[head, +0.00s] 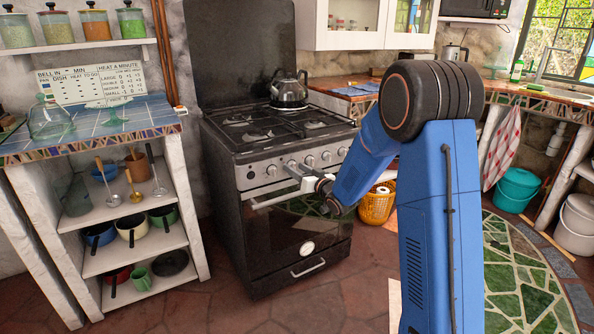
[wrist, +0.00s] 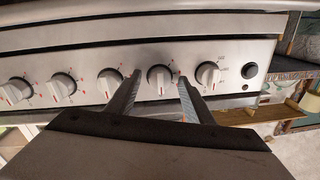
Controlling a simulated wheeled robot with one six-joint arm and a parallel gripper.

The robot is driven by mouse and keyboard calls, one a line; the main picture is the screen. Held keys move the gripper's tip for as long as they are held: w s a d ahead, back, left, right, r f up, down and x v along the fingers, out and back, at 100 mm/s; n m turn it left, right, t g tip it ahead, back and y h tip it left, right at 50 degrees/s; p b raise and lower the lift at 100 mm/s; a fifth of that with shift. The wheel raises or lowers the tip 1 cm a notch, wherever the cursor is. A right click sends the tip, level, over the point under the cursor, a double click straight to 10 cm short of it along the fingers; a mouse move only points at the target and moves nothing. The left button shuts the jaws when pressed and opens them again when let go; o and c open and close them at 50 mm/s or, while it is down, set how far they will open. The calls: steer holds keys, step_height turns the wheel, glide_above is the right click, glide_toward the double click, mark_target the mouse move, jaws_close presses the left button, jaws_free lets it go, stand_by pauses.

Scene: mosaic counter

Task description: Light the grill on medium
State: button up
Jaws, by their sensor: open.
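The stove (head: 285,160) stands against the wall, with a row of several white-and-silver knobs along its front panel. My gripper (wrist: 160,78) is open at this panel, with one finger on each side of a knob (wrist: 159,74), the second from the black button (wrist: 250,68). Whether the fingers touch it cannot be told. The end knob (wrist: 208,73), between that one and the button, has small text around it. I cannot read which knob is the grill's. In the head view my gripper (head: 301,176) is in front of the panel's left half.
The oven door handle (head: 280,200) runs just below the knobs. A kettle (head: 289,88) stands on the hob. An open shelf unit (head: 140,200) with pots is to the left. An orange basket (head: 377,207) sits right of the stove. Floor in front is clear.

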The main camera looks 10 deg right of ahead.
steer(key=c, duration=1)
steer(key=shift+c, duration=0.2)
steer(key=n, duration=0.4)
steer(key=shift+n, duration=0.4)
steer(key=n, duration=0.5)
steer(key=shift+r+h, duration=0.1)
steer(key=shift+h, duration=0.2)
steer(key=n, duration=0.4)
steer(key=shift+a+h, duration=0.1)
steer(key=shift+h, duration=0.2)
steer(key=n, duration=0.4)
steer(key=shift+s+n+h, duration=0.1)
steer(key=shift+n+h, duration=0.2)
steer(key=shift+n, duration=0.1)
